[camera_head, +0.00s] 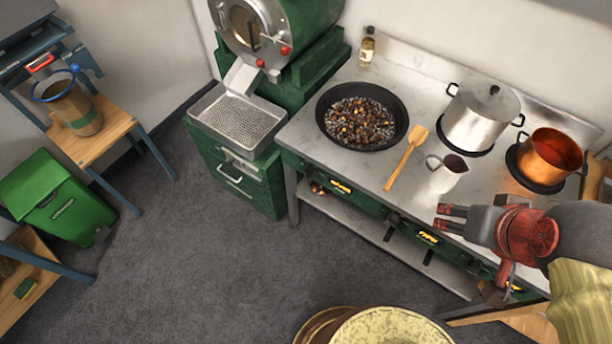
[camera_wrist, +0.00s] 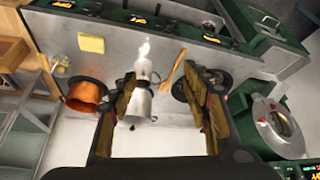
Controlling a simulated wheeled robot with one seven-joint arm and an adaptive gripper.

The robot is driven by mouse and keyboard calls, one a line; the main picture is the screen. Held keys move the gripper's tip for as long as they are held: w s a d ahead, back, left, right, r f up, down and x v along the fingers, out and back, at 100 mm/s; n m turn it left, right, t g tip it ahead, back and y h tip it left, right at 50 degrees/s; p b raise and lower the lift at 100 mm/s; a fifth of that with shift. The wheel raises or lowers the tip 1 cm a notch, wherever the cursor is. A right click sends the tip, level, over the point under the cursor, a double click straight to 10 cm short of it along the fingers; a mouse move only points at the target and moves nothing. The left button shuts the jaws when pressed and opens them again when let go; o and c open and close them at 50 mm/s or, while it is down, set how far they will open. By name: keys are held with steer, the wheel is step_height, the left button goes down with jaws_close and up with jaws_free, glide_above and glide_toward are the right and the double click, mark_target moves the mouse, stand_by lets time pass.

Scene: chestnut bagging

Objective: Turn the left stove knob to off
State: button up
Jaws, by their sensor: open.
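The stove (camera_head: 345,170) has a green front panel with several lit orange displays; the left one (camera_head: 341,186) sits below the pan side. I cannot clearly make out the left knob or its setting. In the wrist view, which looks upside down, the panel runs along the top, with a lit display (camera_wrist: 212,38) at the right. My gripper (camera_head: 443,217) is open and empty, over the front right part of the stove, to the right of the left display. Its two fingers (camera_wrist: 160,88) stand apart in the wrist view.
The floor (camera_head: 220,270) in front is mostly clear.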

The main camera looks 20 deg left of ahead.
steer(key=a+f+n+g+b, duration=0.2)
steer(key=a+f+n+g, duration=0.15)
steer(key=a+f, duration=0.6)
steer(key=n+t+h+b, duration=0.55)
steer(key=n+t, duration=0.95)
steer(key=n, duration=1.4)
glide_toward(309, 172)
steer(key=f, duration=0.2)
steer(key=b+x, duration=0.2)
steer(key=x, duration=0.6)
steer(key=shift+w+a+y, duration=0.2)
steer(key=shift+w+y, duration=0.1)
steer(key=shift+y, duration=0.05)
steer(key=shift+r, duration=0.15)
steer(key=shift+c, duration=0.6)
steer(key=c, duration=1)
